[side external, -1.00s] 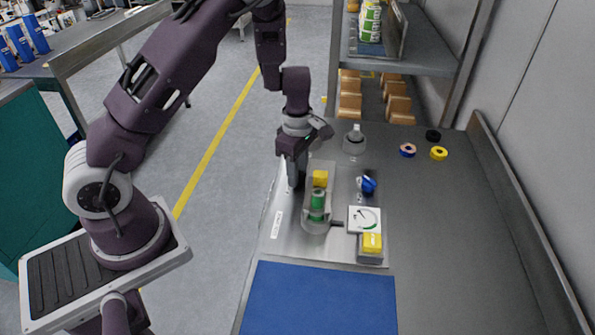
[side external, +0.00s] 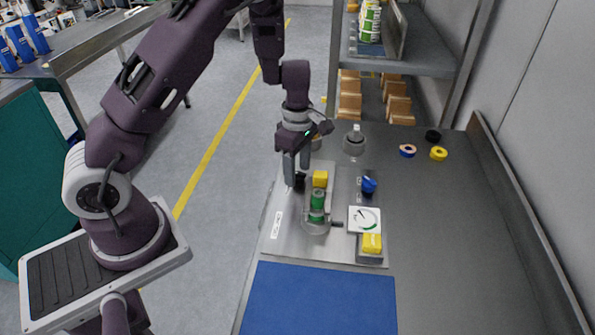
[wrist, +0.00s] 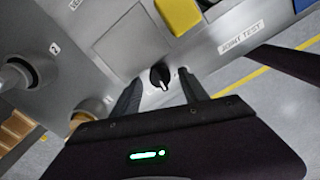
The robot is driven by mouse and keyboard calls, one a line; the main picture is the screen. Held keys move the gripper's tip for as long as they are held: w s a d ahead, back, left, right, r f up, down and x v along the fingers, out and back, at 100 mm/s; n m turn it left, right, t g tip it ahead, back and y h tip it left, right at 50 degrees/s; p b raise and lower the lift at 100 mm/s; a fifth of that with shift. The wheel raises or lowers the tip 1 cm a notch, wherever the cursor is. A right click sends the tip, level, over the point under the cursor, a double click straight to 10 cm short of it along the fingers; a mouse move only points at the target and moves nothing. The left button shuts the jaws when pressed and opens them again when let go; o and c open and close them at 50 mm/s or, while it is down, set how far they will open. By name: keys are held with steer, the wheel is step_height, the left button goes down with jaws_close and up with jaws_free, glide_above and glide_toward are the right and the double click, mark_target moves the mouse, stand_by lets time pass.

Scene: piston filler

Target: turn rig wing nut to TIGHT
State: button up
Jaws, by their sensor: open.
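A small black knob with a light pointer (wrist: 160,77), seemingly the rig wing nut, stands on the grey metal plate. It sits between my gripper's two fingers (wrist: 161,75) in the wrist view, with gaps visible on both sides. In the side view the dark knob (side external: 299,183) shows low beside the fingers of my gripper (side external: 297,176), which points down at the left edge of the plate. My gripper is open and holds nothing. A label reading "JOINT TEST" (wrist: 242,38) is right of the knob in the wrist view. I cannot read a TIGHT mark.
On the plate (side external: 283,248) are a yellow block (side external: 320,178), a green cylinder (side external: 317,201), a blue knob (side external: 369,184), a white dial (side external: 365,219) and another yellow block (side external: 371,243). A blue mat (side external: 318,300) lies in front. The bench at right is mostly clear.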

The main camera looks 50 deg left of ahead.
mark_target(297, 175)
step_height(297, 175, up, 6)
steer(key=shift+f, duration=0.1)
steer(key=n, duration=0.5)
steer(key=shift+s+f+n, duration=0.1)
steer(key=shift+n, duration=0.3)
step_height(297, 175, down, 7)
steer(key=shift+r, duration=0.1)
jaws_close()
